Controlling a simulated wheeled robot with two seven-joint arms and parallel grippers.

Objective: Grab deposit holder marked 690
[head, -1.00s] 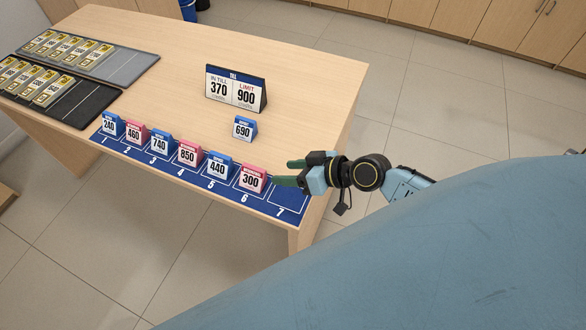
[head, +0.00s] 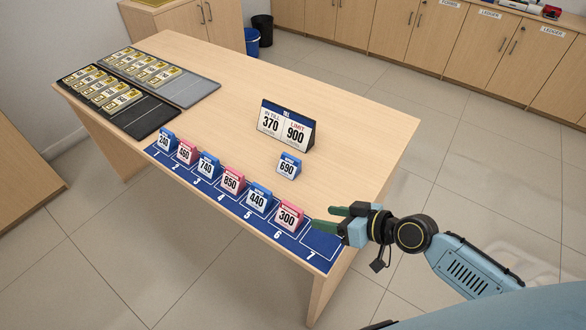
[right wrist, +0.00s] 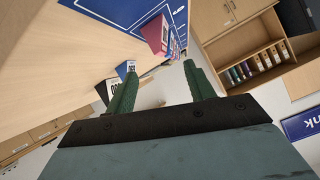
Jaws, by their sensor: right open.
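The blue deposit holder marked 690 (head: 288,166) stands alone on the bare table top, behind the numbered row and in front of the till sign. In the right wrist view a small blue holder (right wrist: 125,69) shows by the left finger; its number cannot be read. My right gripper (head: 334,219) is open and empty, beside the pink holder marked 300 (head: 289,216) and over slot 7 of the blue mat (head: 322,247). It is in front and to the right of the 690 holder, apart from it. My left gripper is in neither view.
Blue and pink holders marked 240, 460, 740, 850 and 440 (head: 259,199) fill slots 1 to 5. The till sign (head: 286,125) reads 370 and limit 900. Two trays of banded notes (head: 157,117) lie at the left. The table's right side is clear.

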